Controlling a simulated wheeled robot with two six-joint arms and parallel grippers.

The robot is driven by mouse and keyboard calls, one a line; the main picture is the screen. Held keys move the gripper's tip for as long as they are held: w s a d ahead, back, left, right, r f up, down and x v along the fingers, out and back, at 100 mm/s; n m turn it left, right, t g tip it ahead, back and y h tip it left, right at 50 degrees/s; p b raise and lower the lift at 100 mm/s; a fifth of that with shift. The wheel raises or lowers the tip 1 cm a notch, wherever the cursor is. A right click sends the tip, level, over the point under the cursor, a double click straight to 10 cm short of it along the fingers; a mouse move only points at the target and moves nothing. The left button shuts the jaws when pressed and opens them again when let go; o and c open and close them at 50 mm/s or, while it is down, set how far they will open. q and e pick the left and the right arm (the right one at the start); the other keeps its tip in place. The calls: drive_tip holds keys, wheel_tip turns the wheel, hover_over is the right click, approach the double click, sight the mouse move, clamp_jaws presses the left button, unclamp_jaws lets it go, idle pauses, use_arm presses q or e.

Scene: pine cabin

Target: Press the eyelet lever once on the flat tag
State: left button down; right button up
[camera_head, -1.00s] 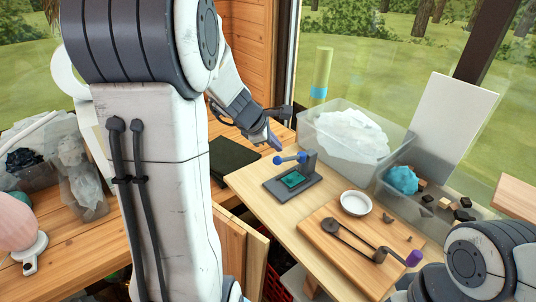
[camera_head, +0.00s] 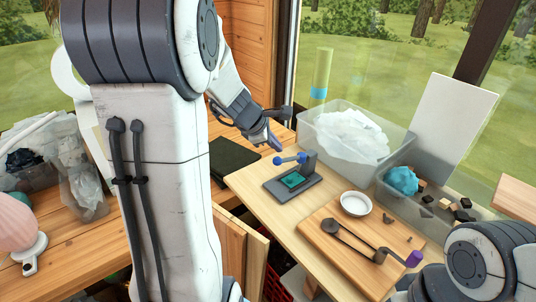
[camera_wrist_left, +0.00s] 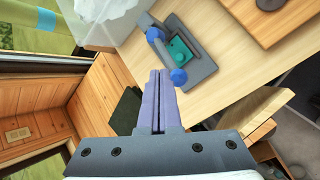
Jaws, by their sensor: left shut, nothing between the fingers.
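The eyelet press is a dark grey base (camera_head: 302,188) on the light wooden table, with a blue-ended lever (camera_head: 290,159) raised above it. The green flat tag (camera_head: 292,180) lies on the base under the lever. In the left wrist view the lever (camera_wrist_left: 166,56) shows with two blue ends, and the tag (camera_wrist_left: 180,48) is partly behind it. My left gripper (camera_head: 277,145) is shut and empty, just above and behind the lever's near end. In the left wrist view its fingertips (camera_wrist_left: 159,75) point toward the lever, with a small apparent gap. My right gripper is not in view.
A clear bin with white material (camera_head: 350,137) stands behind the press. A white dish (camera_head: 355,204) and a wooden board (camera_head: 340,245) with a purple-handled tool (camera_head: 413,258) lie to the right. A dark green book-like object (camera_head: 232,160) lies at left.

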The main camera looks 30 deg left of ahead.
sight(275, 159)
use_arm(q)
drive_tip(key=shift+f, duration=0.15)
idle(0.4)
drive_tip(key=shift+d+f+b, duration=0.2)
drive_tip(key=shift+f+b, duration=0.1)
drive_tip(key=shift+b, duration=0.15)
drive_tip(key=shift+s+a+f+b, duration=0.1)
drive_tip(key=shift+s+f+b, duration=0.05)
drive_tip(key=shift+f+b, duration=0.8)
drive_tip(key=shift+s+f+b, duration=0.1)
drive_tip(key=shift+f+b, duration=0.75)
drive_tip(key=shift+f, duration=0.05)
idle(1.5)
idle(0.6)
drive_tip(key=shift+w+r+p, duration=0.15)
drive_tip(key=shift+r+p, duration=1)
drive_tip(key=shift+w+r+p, duration=0.15)
drive_tip(key=shift+r+p, duration=0.95)
drive_tip(key=shift+r, duration=0.05)
drive_tip(key=r+p, duration=0.5)
drive_tip(key=shift+w+d, duration=0.2)
drive_tip(key=shift+w, duration=0.15)
